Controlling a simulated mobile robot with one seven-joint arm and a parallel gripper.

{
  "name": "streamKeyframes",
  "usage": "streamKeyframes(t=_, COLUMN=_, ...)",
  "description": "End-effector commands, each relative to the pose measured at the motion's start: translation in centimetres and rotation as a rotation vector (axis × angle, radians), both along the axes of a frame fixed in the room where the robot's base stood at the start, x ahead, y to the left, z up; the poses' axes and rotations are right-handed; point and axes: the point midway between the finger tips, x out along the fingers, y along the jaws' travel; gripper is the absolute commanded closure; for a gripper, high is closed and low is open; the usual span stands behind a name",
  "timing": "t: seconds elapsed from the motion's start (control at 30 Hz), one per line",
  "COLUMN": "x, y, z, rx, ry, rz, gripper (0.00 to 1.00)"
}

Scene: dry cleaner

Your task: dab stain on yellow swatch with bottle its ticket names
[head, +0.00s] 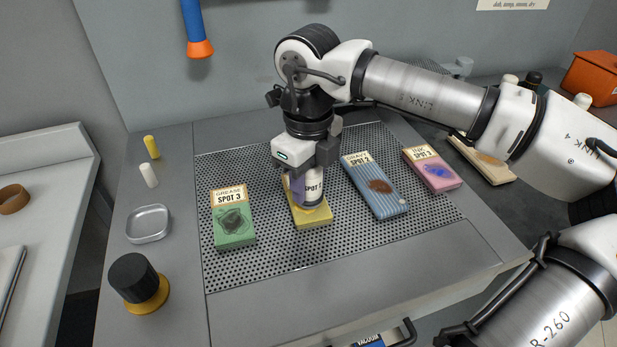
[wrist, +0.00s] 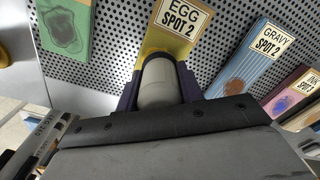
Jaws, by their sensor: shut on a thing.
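The yellow swatch (head: 325,217) lies on the perforated board, partly hidden by my gripper. In the wrist view its ticket (wrist: 178,22) reads EGG SPOT 2. My gripper (head: 303,187) is shut on a small pale bottle (head: 313,184) and holds it directly over the yellow swatch. The bottle's label shows SPOT in the head view; its number is too blurred to read. The wrist view shows the bottle's grey rounded end (wrist: 158,82) between the dark fingers. The stain on the yellow swatch is hidden, and I cannot tell whether the bottle touches the cloth.
A green GREASE SPOT 3 swatch (head: 233,222) lies to the left. A blue striped GRAVY SPOT 2 swatch (head: 380,197) and a pink INK SPOT 3 swatch (head: 433,172) lie to the right. A metal dish (head: 148,224) and black-topped jar (head: 134,281) stand on the left.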

Motion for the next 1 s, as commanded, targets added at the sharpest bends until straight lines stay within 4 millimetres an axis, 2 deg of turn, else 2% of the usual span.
streamKeyframes(t=1.0, x=0.0, y=0.0, z=-0.98, rx=0.0, ry=0.0, rz=0.0, gripper=0.93)
